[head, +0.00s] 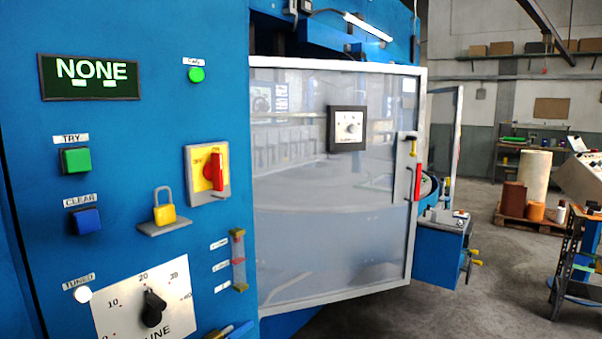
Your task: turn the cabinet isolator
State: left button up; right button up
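The cabinet isolator is a yellow plate (196,168) with a red rotary handle (217,172) on the blue cabinet front, left of the clear guard door. Its handle stands about upright. Small dark lettering on the plate is too small to read surely. A small grey ledge juts out at the plate's lower edge. A yellow padlock (165,212) stands on a grey shelf (165,229) below and left of the isolator, apart from it. Neither of my grippers shows in the head view.
The blue cabinet (120,130) carries a display reading NONE (91,70), a green TRY button (76,160), a blue CLEAR button (86,221) and a black dial knob (153,308). A framed guard door (335,220) with a red handle (418,182) stands to the right.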

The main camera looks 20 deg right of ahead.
aim_at(213, 171)
jog(key=z, duration=0.15)
jog(key=i+l+u, duration=0.15)
jog(key=u, duration=0.2)
jog(key=i+l+u, duration=0.15)
jog(key=u, duration=0.2)
jog(key=i+l+u, duration=0.1)
jog(key=l+u, duration=0.25)
jog(key=i+l, duration=0.1)
jog(key=l, duration=0.25)
jog(key=i+l+u, duration=0.1)
jog(key=l, duration=0.3)
jog(key=i+l, duration=0.15)
jog(key=l, duration=0.2)
jog(key=i+l+u, duration=0.1)
jog(key=l, duration=0.3)
jog(key=i+l, duration=0.1)
jog(key=l, duration=0.25)
jog(key=u, duration=0.05)
